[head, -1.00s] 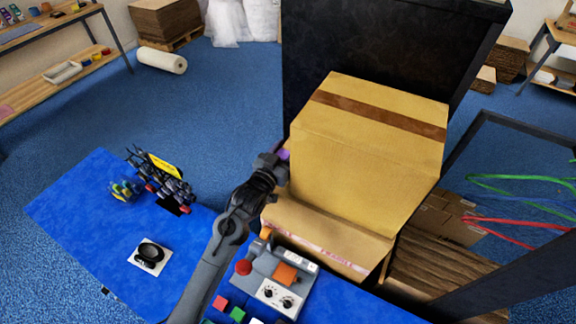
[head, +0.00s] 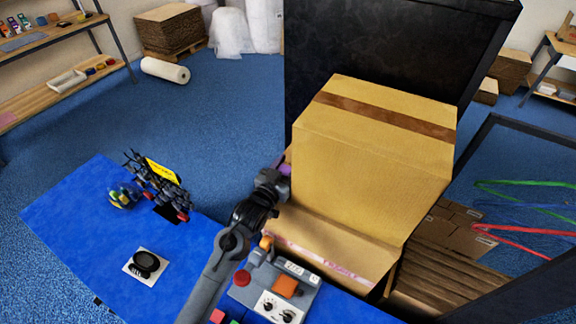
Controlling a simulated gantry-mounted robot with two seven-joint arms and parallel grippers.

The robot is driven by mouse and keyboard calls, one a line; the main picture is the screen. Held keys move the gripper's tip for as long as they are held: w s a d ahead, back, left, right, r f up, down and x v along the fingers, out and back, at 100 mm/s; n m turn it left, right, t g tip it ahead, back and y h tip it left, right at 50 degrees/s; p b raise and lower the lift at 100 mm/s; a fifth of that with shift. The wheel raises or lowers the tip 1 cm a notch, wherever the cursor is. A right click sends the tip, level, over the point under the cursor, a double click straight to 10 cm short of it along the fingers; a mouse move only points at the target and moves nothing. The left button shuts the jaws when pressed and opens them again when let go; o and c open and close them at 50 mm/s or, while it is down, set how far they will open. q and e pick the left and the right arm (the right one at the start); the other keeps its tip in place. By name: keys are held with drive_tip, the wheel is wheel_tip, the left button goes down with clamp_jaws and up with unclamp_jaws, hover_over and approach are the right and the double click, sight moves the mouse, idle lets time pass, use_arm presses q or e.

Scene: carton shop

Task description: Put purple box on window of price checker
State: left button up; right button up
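My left gripper (head: 280,184) is at the left side of a large open carton, its arm rising from the bottom edge. A small purple patch (head: 285,169), perhaps the purple box, shows right at its fingertips, mostly hidden by the gripper and carton. I cannot tell whether the fingers are closed on it. A grey device (head: 262,290) with an orange square, red button, dials and small display stands on the blue table in front of the carton. A black round-topped item on a white plate (head: 147,265) lies farther left. I cannot tell for sure which is the price checker. My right gripper is out of view.
The large tan carton (head: 375,150) stands beside the table against a dark panel (head: 390,50). A rack of dark tools with a yellow sign (head: 163,171) stands on the blue table (head: 80,225). The table's left part has free room. Red and green blocks lie at the bottom edge.

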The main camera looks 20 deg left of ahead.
use_arm(q)
drive_tip(key=shift+o, duration=0.8)
drive_tip(key=shift+r, duration=0.1)
drive_tip(key=s+a+b, duration=0.2)
drive_tip(key=s, duration=1)
drive_tip(key=s+f+g+y, duration=0.2)
drive_tip(key=s+f+g, duration=0.6)
drive_tip(key=s+f, duration=0.4)
drive_tip(key=shift+s+f, duration=0.2)
drive_tip(key=shift+s, duration=0.7)
drive_tip(key=shift+o, duration=1.1)
drive_tip(key=s+f+g, duration=0.3)
drive_tip(key=s+g, duration=0.3)
drive_tip(key=s, duration=0.8)
drive_tip(key=shift+s+a+f+y, duration=0.2)
drive_tip(key=shift+a+f+y, duration=0.1)
drive_tip(key=shift+f, duration=0.1)
drive_tip(key=shift+s, duration=0.15)
